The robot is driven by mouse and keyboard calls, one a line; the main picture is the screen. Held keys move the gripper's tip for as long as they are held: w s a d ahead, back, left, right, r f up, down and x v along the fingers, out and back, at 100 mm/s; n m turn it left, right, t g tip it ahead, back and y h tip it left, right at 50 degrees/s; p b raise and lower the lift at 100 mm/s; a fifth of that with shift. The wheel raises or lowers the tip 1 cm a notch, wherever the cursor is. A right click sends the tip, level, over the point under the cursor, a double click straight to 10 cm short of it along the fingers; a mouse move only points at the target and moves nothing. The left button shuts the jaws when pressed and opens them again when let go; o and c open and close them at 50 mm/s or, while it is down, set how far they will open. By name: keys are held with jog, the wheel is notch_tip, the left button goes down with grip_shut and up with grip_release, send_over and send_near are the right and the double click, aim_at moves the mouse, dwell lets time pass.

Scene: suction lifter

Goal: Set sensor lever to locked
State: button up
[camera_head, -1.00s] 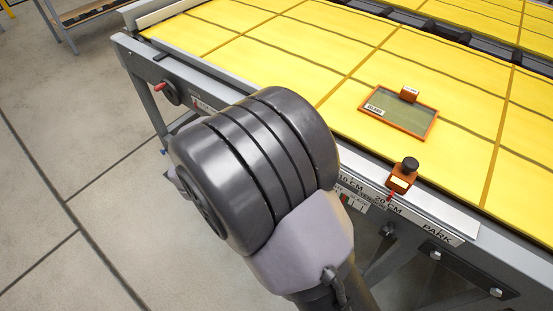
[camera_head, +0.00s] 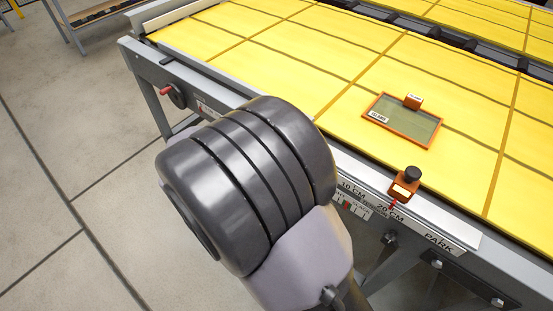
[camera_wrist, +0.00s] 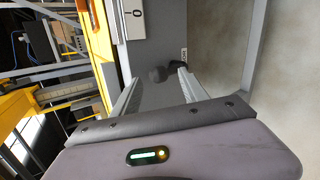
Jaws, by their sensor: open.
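In the wrist view my gripper (camera_wrist: 159,82) is open, its two fingers apart. No contact with the fingers is clear. A small white label (camera_wrist: 184,54), too small to read, is beside it. In the head view my wrist hides the fingers and part of the table's front side. A red-tipped handle (camera_head: 167,91) on a dark round mount sticks out of the table's side further left.
The table (camera_head: 290,55) has a yellow gridded top. An orange-framed plate (camera_head: 405,121) lies on it. An orange slider (camera_head: 404,185) with a black knob sits on the front rail near the "20 CM" mark, left of "PARK". Open grey floor (camera_head: 70,190) lies to the left.

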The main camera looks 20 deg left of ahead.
jog(key=p+v, duration=0.4)
jog(key=v, duration=1)
jog(key=shift+s, duration=0.1)
jog(key=w+d+r+m+g+h, duration=0.1)
jog(key=w+d+r+m+g, duration=0.15)
jog(key=d, duration=0.45)
jog(key=w+d+r+m+g, duration=0.2)
jog(key=d+r+m, duration=0.1)
jog(key=d, duration=0.4)
jog(key=s+d+r+m+y, duration=0.2)
jog(key=s+d+m, duration=0.1)
jog(key=d, duration=0.3)
jog(key=s+d+r+m+y, duration=0.3)
jog(key=d+m, duration=0.3)
jog(key=d, duration=0.1)
jog(key=s+d+r+m+y, duration=0.2)
jog(key=s+d+r+m, duration=0.1)
jog(key=d+m, duration=0.2)
jog(key=shift+s+d+y, duration=0.3)
jog(key=shift+s+d, duration=0.1)
jog(key=shift+d, duration=0.5)
jog(key=shift+m, duration=0.25)
dwell(0.3)
